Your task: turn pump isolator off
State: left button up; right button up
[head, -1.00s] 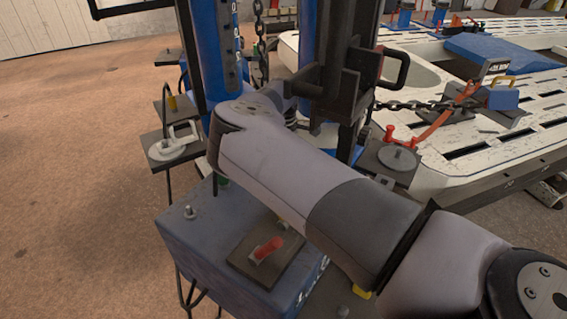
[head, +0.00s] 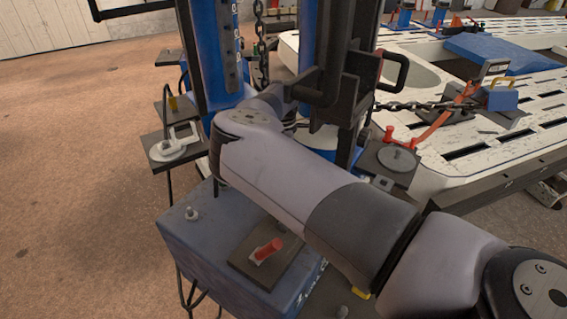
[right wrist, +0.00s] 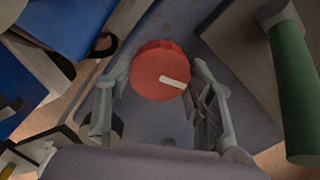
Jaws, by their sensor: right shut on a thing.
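A round red knob (right wrist: 155,62) with a white bar mark, which looks like the pump isolator, shows in the right wrist view. Its white mark points right and slightly down in that picture. My right gripper (right wrist: 157,80) has one finger on each side of the knob and is shut on it. In the head view my right arm crosses the middle and hides the knob and the gripper. My left gripper is not in view.
A green handle (right wrist: 291,95) is close to the right of the knob. In the head view a red lever (head: 266,249) sits on a plate on the blue box (head: 190,240). A chain (head: 425,105) runs to the white frame bench (head: 465,165).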

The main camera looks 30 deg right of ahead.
jog(key=n, duration=0.3)
jog(key=shift+r+n+p, duration=0.1)
jog(key=shift+n+p, duration=0.3)
jog(key=n+p, duration=0.1)
jog(key=n, duration=0.2)
jog(key=shift+n, duration=0.3)
jog(key=n+p, duration=0.1)
jog(key=n, duration=0.2)
jog(key=shift+n, duration=0.3)
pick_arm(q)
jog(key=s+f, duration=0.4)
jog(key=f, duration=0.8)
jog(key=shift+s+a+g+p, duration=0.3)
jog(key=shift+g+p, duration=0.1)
pick_arm(e)
jog(key=shift+n, duration=1.7)
jog(key=o, duration=1.2)
jog(key=shift+c, duration=0.2)
notch_tip(320, 180, up, 12)
